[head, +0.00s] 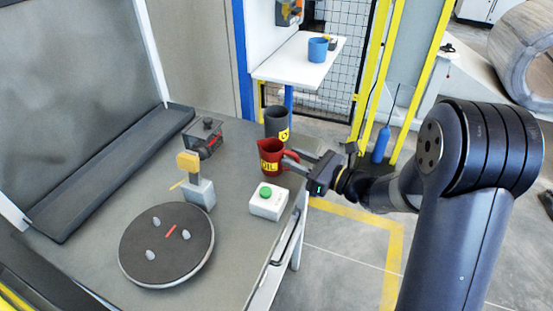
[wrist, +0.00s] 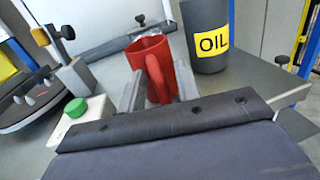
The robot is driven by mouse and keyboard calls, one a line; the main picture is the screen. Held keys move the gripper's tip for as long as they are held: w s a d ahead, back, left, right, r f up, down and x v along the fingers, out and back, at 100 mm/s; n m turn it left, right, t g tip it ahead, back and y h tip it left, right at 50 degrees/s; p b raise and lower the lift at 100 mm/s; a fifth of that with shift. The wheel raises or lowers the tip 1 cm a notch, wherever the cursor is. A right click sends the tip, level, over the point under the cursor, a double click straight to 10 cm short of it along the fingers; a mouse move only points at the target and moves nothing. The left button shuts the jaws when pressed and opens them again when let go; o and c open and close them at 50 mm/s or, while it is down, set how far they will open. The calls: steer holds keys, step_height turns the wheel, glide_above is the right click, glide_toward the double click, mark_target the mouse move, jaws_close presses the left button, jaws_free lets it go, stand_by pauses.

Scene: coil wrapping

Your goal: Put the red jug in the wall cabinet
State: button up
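The red jug (head: 270,157) stands upright near the right edge of the grey worktable, with yellow lettering on its side. Its handle points toward my gripper (head: 290,161), which reaches in from the right. In the wrist view, the jug (wrist: 150,50) shows its handle between the two fingers of my gripper (wrist: 158,88). The fingers are apart, one on each side of the handle, and I see no clear grip on it. I cannot make out a wall cabinet in either view.
A dark grey container (head: 277,119) with a yellow label stands just behind the jug. A white box with a green button (head: 268,206) is in front. A round turntable (head: 166,250) lies at left. A white shelf (head: 290,62) holds a blue cup (head: 318,50).

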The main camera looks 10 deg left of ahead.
jaws_close()
steer(key=shift+r, duration=0.15)
stand_by(0.4)
steer(key=shift+r+p, duration=0.5)
steer(key=shift+r, duration=4.1)
steer(key=w+d+f+m+t+h+p, duration=0.1)
steer(key=d+f+m+t+h+p, duration=0.1)
steer(key=d, duration=0.6)
steer(key=w+d+f+m+t+h+p, duration=0.1)
steer(key=d+f+m+t+h+p, duration=0.1)
steer(key=d+m+t+h, duration=0.3)
steer(key=w+d+f+m+t+h+p, duration=0.1)
steer(key=d+f+m+t+h+p, duration=0.2)
steer(key=d, duration=0.8)
steer(key=shift+w+d+m+t+h, duration=0.3)
steer(key=shift+w+m+t+h, duration=0.1)
steer(key=shift+t+h, duration=0.4)
